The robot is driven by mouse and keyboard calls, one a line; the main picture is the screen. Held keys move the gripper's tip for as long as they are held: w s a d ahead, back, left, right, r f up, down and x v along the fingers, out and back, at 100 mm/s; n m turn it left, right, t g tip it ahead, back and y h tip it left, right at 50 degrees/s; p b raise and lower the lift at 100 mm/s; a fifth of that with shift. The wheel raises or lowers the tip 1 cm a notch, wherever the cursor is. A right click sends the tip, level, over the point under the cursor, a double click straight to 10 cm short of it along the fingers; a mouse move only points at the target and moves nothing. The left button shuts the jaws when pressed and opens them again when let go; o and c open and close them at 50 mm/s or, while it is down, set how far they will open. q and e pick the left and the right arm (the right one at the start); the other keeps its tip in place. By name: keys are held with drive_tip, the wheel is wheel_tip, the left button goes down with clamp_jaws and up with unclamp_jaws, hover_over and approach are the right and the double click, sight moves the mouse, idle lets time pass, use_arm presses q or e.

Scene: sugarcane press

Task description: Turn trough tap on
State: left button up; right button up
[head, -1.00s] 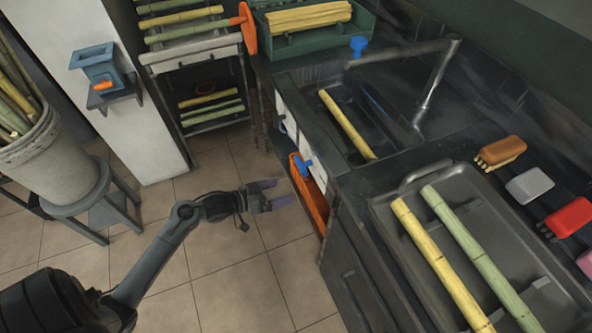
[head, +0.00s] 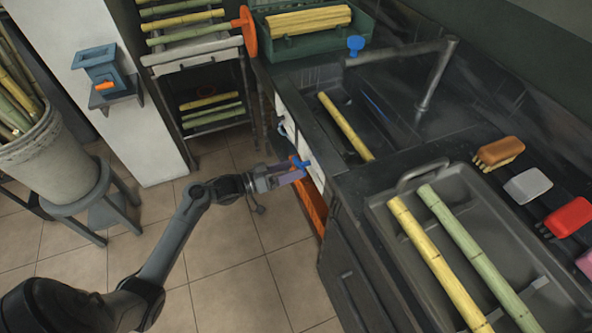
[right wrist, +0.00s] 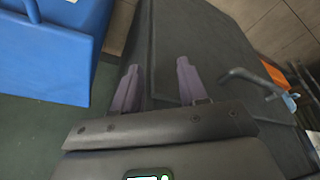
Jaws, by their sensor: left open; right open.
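The trough (head: 333,125) is a dark sink basin with a yellow cane lying in it. A blue tap handle (head: 301,163) sticks out from the white front panel below the trough, above an orange bin (head: 312,205). My left gripper (head: 297,175) is open, its purple fingers at the blue handle; I cannot tell whether they touch it. Another blue handle (head: 355,43) is at the end of the metal faucet (head: 435,80). My right gripper (right wrist: 158,85) is open and empty in the right wrist view, in front of a dark cabinet (right wrist: 205,50).
A dark tray (head: 385,235) with a yellow and a green cane is on the counter, with brushes and sponges (head: 528,185) to its right. A cane rack (head: 195,60) stands behind. The left floor has a stool with a cane bucket (head: 55,160). A blue box (right wrist: 50,50) is at right wrist left.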

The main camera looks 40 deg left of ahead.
sight(304, 164)
use_arm(q)
drive_tip(key=x, duration=0.2)
drive_tip(key=shift+w+d+b, duration=0.15)
drive_tip(key=shift+w+b, duration=0.1)
drive_tip(key=shift+b, duration=0.05)
clamp_jaws()
idle(0.5)
